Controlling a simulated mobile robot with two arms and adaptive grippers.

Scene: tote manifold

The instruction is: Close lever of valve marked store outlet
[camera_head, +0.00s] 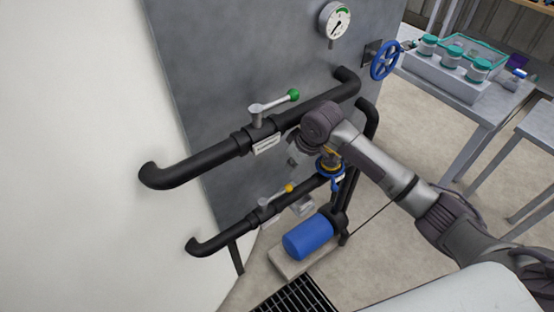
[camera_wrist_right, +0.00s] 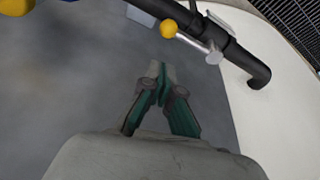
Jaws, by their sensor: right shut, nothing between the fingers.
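Two lever valves sit on black pipes in front of a grey panel. The upper lever (camera_head: 274,103) has a green knob and lies roughly along its pipe; a white label (camera_head: 267,144) below it is too small to read surely. The lower lever (camera_head: 275,196) has a yellow knob and also lies roughly along its pipe. The yellow knob shows at the top of the right wrist view (camera_wrist_right: 168,28). My right gripper (camera_head: 296,157) is between the two pipes, shut and empty; its fingertips (camera_wrist_right: 160,74) are apart from the yellow knob. My left gripper is out of view.
A gauge (camera_head: 335,20) and a blue handwheel (camera_head: 385,60) are at upper right. A blue pump (camera_head: 308,237) stands below, beside a floor grate (camera_head: 294,297). A table (camera_head: 440,78) with jars is at right. A white curved wall (camera_head: 80,150) fills the left.

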